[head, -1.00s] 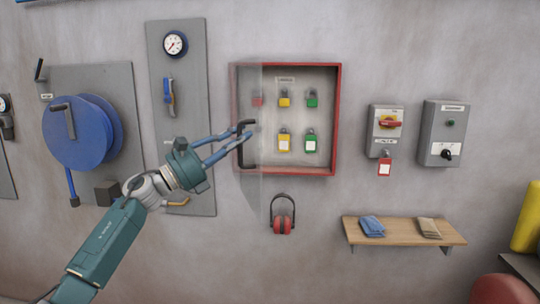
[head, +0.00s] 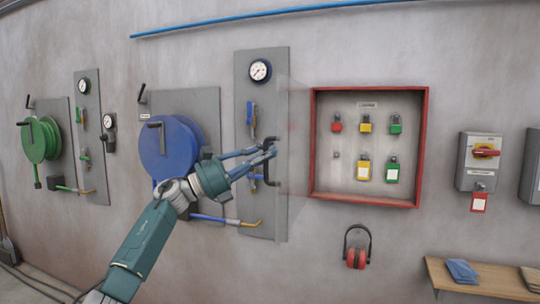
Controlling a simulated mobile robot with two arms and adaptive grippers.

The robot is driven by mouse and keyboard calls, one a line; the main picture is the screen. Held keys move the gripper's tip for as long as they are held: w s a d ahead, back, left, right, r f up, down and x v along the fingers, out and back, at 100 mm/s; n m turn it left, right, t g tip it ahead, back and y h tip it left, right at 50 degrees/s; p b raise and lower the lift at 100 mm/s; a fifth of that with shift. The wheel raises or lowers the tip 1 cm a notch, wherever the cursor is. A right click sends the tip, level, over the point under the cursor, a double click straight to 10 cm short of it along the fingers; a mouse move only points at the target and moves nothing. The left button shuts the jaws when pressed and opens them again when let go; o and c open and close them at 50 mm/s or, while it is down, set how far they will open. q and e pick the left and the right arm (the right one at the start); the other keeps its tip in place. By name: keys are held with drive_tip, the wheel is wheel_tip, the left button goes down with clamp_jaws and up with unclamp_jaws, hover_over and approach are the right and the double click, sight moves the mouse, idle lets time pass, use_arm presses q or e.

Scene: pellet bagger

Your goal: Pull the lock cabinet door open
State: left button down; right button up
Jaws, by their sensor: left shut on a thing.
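The lock cabinet (head: 424,150) is a red-framed box on the wall, with red, yellow and green padlocks inside. Its clear door (head: 293,160) is swung out to the left of the box, and the front of the box is uncovered. The dark door handle (head: 273,172) is at the door's free edge. My left gripper (head: 270,150) is shut on the handle near its upper end. My right gripper is not in view.
A grey panel with a gauge (head: 260,70) is on the wall behind the door. A blue hose reel (head: 166,150) is to the left. Red ear muffs (head: 357,249) hang below the cabinet. A wooden shelf (head: 450,283) and a switch box (head: 479,165) are to the right.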

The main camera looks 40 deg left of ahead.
use_arm(q)
drive_tip(key=c, duration=1.6)
unclamp_jaws()
drive_tip(key=v, duration=1.2)
drive_tip(key=shift+s, duration=0.1)
drive_tip(key=shift+f, duration=0.1)
